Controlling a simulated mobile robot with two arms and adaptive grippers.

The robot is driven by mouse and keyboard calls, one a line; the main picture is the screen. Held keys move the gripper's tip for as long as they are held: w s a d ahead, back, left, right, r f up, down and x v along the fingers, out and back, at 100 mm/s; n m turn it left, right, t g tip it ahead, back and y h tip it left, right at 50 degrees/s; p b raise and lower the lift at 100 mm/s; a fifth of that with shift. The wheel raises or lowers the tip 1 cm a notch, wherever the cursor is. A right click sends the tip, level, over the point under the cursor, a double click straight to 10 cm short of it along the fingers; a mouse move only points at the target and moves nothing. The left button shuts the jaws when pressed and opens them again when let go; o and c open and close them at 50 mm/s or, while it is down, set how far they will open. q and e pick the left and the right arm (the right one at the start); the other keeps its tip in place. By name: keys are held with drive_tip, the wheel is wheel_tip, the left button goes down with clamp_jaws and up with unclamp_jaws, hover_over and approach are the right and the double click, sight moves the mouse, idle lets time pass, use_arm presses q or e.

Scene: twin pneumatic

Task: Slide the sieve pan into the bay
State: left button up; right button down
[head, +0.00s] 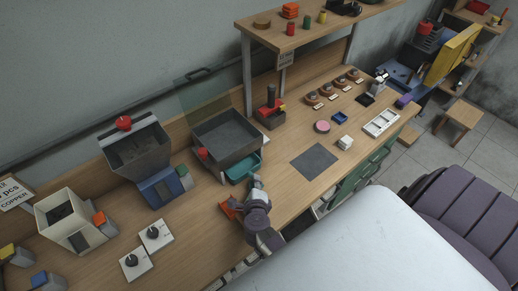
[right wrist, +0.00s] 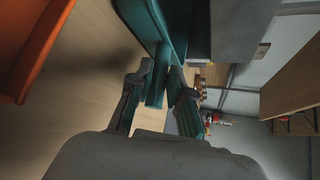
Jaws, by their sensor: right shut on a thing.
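The teal sieve pan (head: 243,169) is at the front of the large grey open-topped box (head: 226,136), low down. Its rear part is hidden by the box, so I cannot tell how deep it sits in the bay beneath. My right gripper (head: 255,181) is at the pan's front edge. In the right wrist view, my right gripper (right wrist: 158,88) is shut on the pan's front piece, with the teal pan wall (right wrist: 168,22) beyond the fingers. My left gripper is not in view.
An orange tray (head: 228,210) lies close left of my right gripper. A red knob (head: 202,152) is on the box's left side. A grey hopper on a blue base (head: 160,186) stands further left. A dark grey mat (head: 314,161) lies on clear bench to the right.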

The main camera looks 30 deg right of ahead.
sight(245, 174)
drive_tip(key=shift+w+a, duration=0.2)
drive_tip(key=shift+w, duration=2.35)
drive_tip(key=shift+f+b, duration=0.15)
drive_tip(key=shift+b, duration=0.2)
drive_tip(key=c, duration=1)
unclamp_jaws()
drive_tip(key=shift+f, duration=0.1)
